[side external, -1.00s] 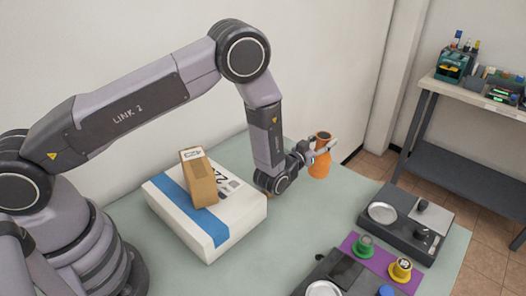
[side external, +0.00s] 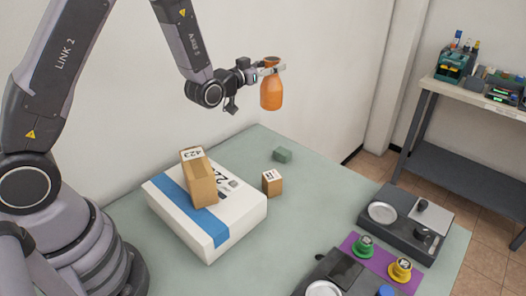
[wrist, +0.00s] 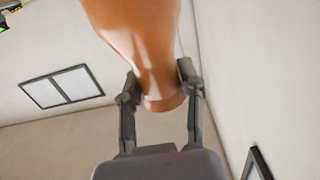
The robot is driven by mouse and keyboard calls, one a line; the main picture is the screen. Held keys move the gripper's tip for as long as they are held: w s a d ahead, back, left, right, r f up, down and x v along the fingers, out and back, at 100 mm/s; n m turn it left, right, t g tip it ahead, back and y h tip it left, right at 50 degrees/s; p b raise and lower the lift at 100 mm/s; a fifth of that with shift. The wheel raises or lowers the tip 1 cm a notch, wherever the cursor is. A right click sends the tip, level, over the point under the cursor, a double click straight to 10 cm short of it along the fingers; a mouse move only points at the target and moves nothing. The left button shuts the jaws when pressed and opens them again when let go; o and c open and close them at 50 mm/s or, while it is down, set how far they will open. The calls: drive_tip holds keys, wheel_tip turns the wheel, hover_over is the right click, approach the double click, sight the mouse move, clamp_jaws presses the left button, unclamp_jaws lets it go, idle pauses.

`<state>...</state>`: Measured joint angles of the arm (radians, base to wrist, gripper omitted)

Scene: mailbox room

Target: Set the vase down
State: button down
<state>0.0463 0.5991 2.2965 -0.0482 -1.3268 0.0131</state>
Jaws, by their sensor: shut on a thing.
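The orange vase (side external: 271,96) is held up in the air above the far part of the table, in the side view. My gripper (side external: 270,69) is shut on its upper, narrow part, and the vase hangs nearly upright below the fingers. In the wrist view the vase (wrist: 140,40) fills the upper middle, with its narrow end between the two fingers of my gripper (wrist: 158,92). The green-grey table top (side external: 300,215) is well below the vase, with a clear gap between them.
A white parcel (side external: 235,222) with a blue stripe bears a brown box (side external: 200,183). Scales (side external: 405,222) and green and yellow stamps (side external: 400,269) occupy the front right. Bare table lies between.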

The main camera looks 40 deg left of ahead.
drive_tip(key=shift+a+r, duration=0.8)
drive_tip(key=s+d+f+y, duration=0.1)
drive_tip(key=s+d+f, duration=0.1)
drive_tip(key=d+f, duration=0.45)
drive_tip(key=s+d+f+y, duration=0.1)
drive_tip(key=s+d+f, duration=0.2)
drive_tip(key=d+f, duration=0.3)
drive_tip(key=s+d+f+n+y, duration=0.1)
drive_tip(key=s+d+f, duration=0.25)
drive_tip(key=s, duration=0.25)
drive_tip(key=s+d+f+n, duration=0.1)
drive_tip(key=s+d+f, duration=0.2)
drive_tip(key=s+d, duration=0.15)
drive_tip(key=shift+s+a+f, duration=0.1)
drive_tip(key=shift+s+f, duration=0.05)
drive_tip(key=shift+f, duration=1.35)
drive_tip(key=shift+s+a+f, duration=0.1)
drive_tip(key=shift+f, duration=1.35)
drive_tip(key=shift+f, duration=0.5)
drive_tip(key=c, duration=0.6)
unclamp_jaws()
drive_tip(key=shift+f, duration=0.1)
